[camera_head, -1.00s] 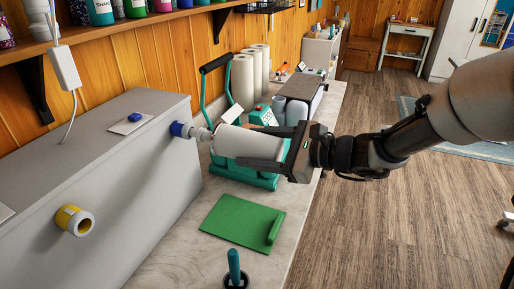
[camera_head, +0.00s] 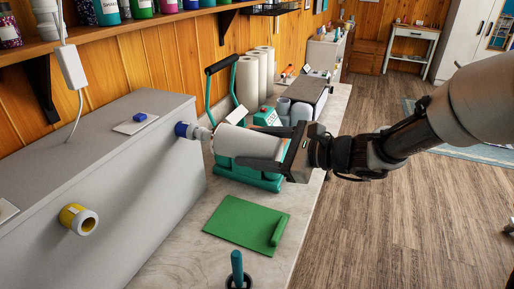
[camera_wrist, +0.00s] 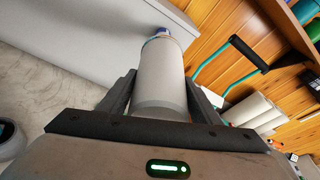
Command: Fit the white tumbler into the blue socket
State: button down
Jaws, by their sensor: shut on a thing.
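The tumbler also shows between the fingers in the wrist view (camera_wrist: 160,78). The blue socket (camera_head: 181,129) sticks out of the front face of the grey box near its far end.
The grey box (camera_head: 80,150) also bears a yellow socket (camera_head: 72,217). A teal-handled device (camera_head: 250,180) stands close behind and below the tumbler. White rolls (camera_head: 246,82) stand at the back.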

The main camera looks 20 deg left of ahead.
aim_at(278, 148)
jog(key=shift+a+b, duration=0.3)
jog(key=shift+a, duration=0.4)
dwell(0.9)
jog(key=shift+a+r, duration=0.15)
jog(key=shift+r, duration=0.05)
dwell(0.9)
jog(key=c, duration=0.5)
grip_release()
jog(key=shift+a+f, duration=0.1)
jog(key=shift+a, duration=0.05)
jog(key=o, duration=0.4)
jog(key=shift+f, duration=0.1)
jog(key=shift+o, duration=0.2)
jog(key=shift+d, duration=0.25)
jog(key=shift+p+v, duration=0.95)
jog(key=shift+v, duration=2.5)
